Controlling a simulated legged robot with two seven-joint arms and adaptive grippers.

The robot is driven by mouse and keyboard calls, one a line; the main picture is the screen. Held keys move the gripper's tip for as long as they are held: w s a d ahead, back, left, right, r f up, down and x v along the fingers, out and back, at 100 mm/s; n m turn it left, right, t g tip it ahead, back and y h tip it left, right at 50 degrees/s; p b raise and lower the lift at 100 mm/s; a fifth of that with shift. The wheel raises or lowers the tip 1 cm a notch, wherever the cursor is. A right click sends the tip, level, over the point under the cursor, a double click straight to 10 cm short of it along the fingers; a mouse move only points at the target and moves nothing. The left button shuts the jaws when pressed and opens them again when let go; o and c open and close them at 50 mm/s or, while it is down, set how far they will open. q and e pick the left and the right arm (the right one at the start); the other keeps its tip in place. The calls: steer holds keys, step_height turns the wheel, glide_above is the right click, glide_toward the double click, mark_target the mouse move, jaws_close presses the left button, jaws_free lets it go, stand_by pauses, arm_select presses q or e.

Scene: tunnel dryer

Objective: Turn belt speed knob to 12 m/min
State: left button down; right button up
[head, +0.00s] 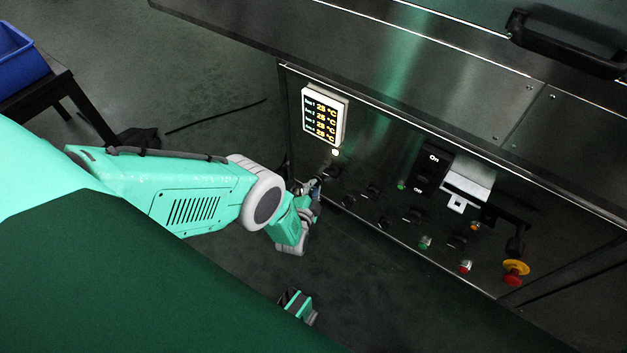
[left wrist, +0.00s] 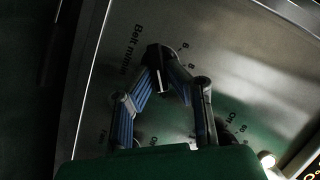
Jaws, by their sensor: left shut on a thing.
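The belt speed knob (left wrist: 158,56) is a dark knob on the metal panel in the left wrist view. The label "Belt m/min" is printed beside it, with scale numbers around it. My left gripper (left wrist: 163,76) has its two fingers converging at the knob and is shut on it. The fingers hide part of the knob and scale, so I cannot read its setting. In the head view, my left gripper (head: 315,188) is at the lower left part of the panel, and the knob is not clearly distinguishable.
A lit temperature display (head: 325,116) is above the gripper. Several dark knobs, an on/off switch (head: 433,172) and a red-yellow emergency stop (head: 515,272) are to the right. A blue bin (head: 20,62) stands on a dark table at the far left.

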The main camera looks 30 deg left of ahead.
arm_select(q)
steer(key=shift+d+f+m, duration=0.15)
steer(key=shift+d+m, duration=0.1)
steer(key=shift+m, duration=0.25)
steer(key=c, duration=1.6)
jaws_free()
steer(key=shift+a, duration=0.1)
steer(key=shift+v, duration=3.75)
steer(key=shift+f, duration=0.1)
